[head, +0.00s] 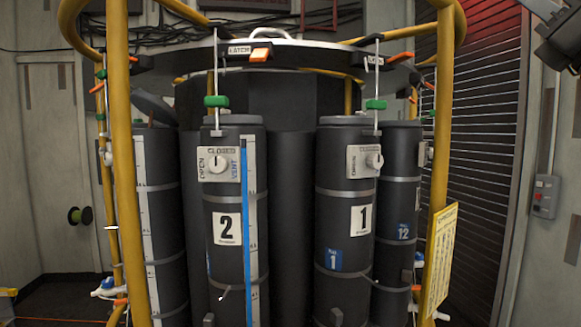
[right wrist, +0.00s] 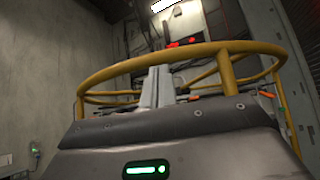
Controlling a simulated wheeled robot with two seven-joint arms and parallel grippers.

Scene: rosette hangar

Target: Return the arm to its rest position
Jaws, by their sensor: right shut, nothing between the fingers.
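My right gripper (right wrist: 158,86) shows in the right wrist view as two grey fingers pressed together, with nothing between them. Its dark body fills the bottom of that view, with a lit green light on it. The fingers point up toward a yellow ring rail (right wrist: 200,55) and appear apart from it. In the head view a dark piece of hardware (head: 559,38) cuts into the top right corner; I cannot tell which part it is. My left gripper is in neither view.
A rosette of dark cylinders stands ahead, including cylinder 2 (head: 224,274) and cylinder 1 (head: 335,225). Yellow posts (head: 122,170) frame it. A yellow sign (head: 440,262) hangs at right. A slatted shutter (head: 478,150) and grey walls stand behind.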

